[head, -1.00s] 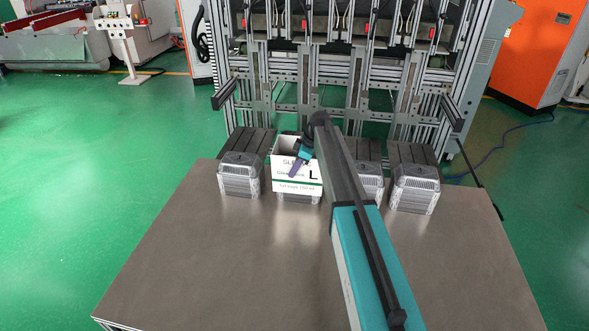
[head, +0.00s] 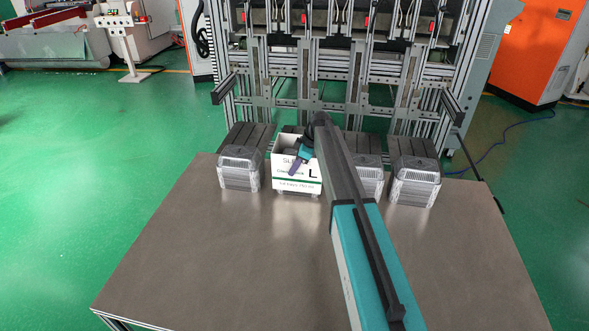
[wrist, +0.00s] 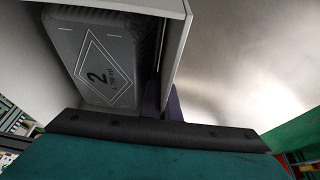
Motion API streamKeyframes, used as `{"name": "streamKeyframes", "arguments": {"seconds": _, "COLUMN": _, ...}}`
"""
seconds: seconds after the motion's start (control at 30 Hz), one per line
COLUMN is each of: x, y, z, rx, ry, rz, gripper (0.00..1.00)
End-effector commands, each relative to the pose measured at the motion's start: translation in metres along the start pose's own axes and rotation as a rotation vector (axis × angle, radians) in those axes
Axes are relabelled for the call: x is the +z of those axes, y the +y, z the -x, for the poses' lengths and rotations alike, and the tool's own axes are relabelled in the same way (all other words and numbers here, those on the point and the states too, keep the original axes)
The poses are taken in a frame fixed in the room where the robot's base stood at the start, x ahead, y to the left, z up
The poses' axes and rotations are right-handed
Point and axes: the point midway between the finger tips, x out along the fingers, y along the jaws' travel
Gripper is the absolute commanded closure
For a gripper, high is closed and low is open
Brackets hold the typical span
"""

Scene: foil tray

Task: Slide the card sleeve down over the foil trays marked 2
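The white card sleeve (head: 291,183), printed with a large L and green stripes, stands upright around the trays marked 2, low and close to the table. In the wrist view the top of the trays marked 2 (wrist: 100,62) shows inside the sleeve, below its rim; the sleeve wall (wrist: 178,45) runs beside it. My gripper (head: 300,161) is at the sleeve's near wall. Its purple fingers (wrist: 162,104) sit on either side of that wall, shut on the card. The far side of the sleeve is partly hidden by my arm.
Grey lidded tray stacks stand in the same row: one at left (head: 240,170), one partly behind my arm (head: 371,180) and one at right (head: 415,180). A metal frame machine (head: 330,90) rises behind. The front of the brown table (head: 230,260) is clear.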

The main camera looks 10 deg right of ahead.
Motion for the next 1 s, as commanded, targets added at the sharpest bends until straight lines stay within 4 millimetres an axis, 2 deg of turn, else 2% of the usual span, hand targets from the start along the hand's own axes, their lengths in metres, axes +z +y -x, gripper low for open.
{"name": "streamKeyframes", "arguments": {"seconds": 0.03, "x": 0.0122, "y": -0.0074, "z": -0.0224, "rx": -0.024, "ry": -0.021, "rz": -0.004, "gripper": 1.00}}
{"name": "streamKeyframes", "arguments": {"seconds": 0.83, "x": 0.0125, "y": -0.0086, "z": -0.0263, "rx": -0.028, "ry": -0.021, "rz": -0.003, "gripper": 1.00}}
{"name": "streamKeyframes", "arguments": {"seconds": 1.0, "x": 0.0124, "y": -0.0078, "z": -0.0264, "rx": -0.025, "ry": -0.021, "rz": -0.003, "gripper": 0.76}}
